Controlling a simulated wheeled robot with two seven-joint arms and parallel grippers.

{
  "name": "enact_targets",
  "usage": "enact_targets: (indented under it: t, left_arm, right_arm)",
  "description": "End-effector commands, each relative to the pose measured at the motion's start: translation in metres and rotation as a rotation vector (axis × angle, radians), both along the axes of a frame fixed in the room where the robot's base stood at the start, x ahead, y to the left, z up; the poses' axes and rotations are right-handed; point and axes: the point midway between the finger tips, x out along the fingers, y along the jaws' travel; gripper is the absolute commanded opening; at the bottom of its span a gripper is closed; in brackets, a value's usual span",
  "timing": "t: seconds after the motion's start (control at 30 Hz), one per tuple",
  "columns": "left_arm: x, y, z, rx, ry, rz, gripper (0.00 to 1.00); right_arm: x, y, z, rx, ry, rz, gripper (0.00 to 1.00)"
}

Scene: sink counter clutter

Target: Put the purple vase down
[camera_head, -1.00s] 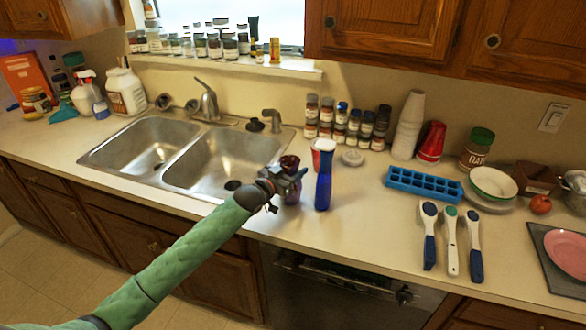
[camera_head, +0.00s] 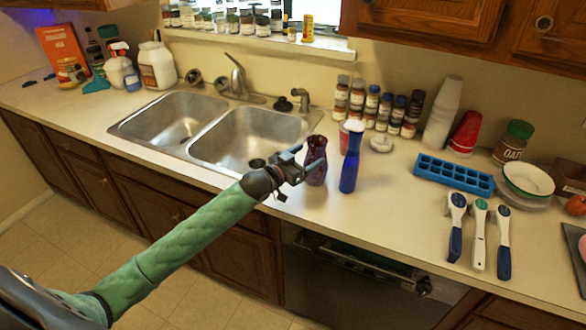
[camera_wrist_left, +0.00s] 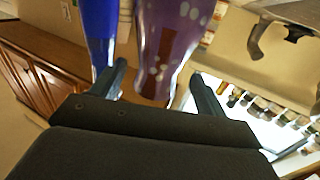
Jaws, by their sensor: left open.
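The purple vase (camera_head: 316,150) stands upright on the counter, just right of the sink and left of a blue bottle (camera_head: 350,172). My left gripper (camera_head: 309,163) is open at the vase's near left side, its fingers partly covering the vase. In the left wrist view the vase (camera_wrist_left: 172,45) shows beyond and between the spread fingers (camera_wrist_left: 160,88), with a gap before the palm. The blue bottle (camera_wrist_left: 98,30) is beside it there. I cannot tell whether a finger touches the vase. My right gripper is not in view.
A red-and-white cup (camera_head: 343,140) stands behind the blue bottle. Spice jars (camera_head: 372,108) line the wall. The double sink (camera_head: 240,140) lies left of the vase. A blue ice tray (camera_head: 455,173) and several handled utensils (camera_head: 479,235) lie right. The counter front right of the bottle is clear.

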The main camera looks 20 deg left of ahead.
Motion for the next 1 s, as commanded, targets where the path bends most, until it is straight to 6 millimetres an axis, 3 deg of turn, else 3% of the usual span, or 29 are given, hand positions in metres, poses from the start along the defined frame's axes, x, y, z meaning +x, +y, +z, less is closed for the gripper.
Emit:
enact_targets:
  t: [0.2, 0.4, 1.0]
  left_arm:
    - [-0.033, 0.014, -0.003, -0.001, 0.0, -0.001, 0.74]
    - [-0.049, 0.023, -0.001, -0.001, 0.0, 0.0, 0.74]
    - [-0.055, 0.025, 0.0, -0.001, 0.0, -0.001, 0.74]
  right_arm:
    - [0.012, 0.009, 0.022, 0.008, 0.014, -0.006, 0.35]
    - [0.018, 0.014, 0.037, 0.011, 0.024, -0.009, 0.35]
    - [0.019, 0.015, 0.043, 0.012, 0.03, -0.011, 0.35]
